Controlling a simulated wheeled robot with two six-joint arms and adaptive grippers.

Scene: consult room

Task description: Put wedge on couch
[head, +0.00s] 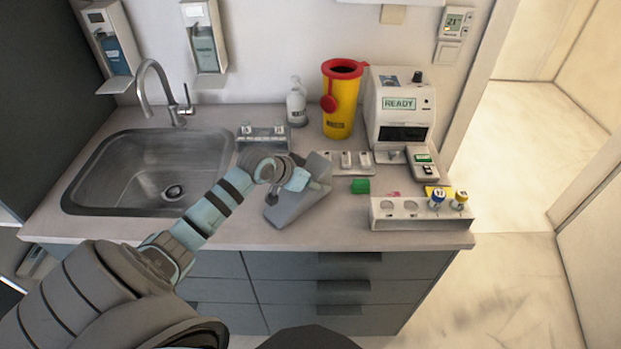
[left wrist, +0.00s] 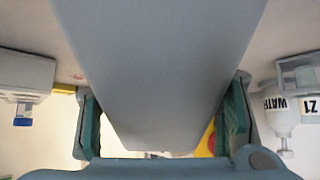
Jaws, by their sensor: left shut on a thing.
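The wedge is a plain grey block (head: 290,210) over the front part of the counter, to the right of the sink in the head view. My left gripper (head: 302,183) is shut on it, and the wedge sits tilted. I cannot tell whether it touches the counter. In the left wrist view the wedge (left wrist: 160,65) fills the middle, between the two green-padded fingers of my left gripper (left wrist: 162,122). My left gripper hides part of the wedge in the head view. No couch shows in either view. My right gripper is not in view.
The counter (head: 225,232) holds a sink (head: 110,190) with a tap (head: 160,95), a yellow sharps bin (head: 341,100), a white analyser (head: 398,120), a bottle (head: 296,105) and a tube rack (head: 405,212). A green block (head: 360,186) lies near the wedge. Open floor (head: 520,280) is at right.

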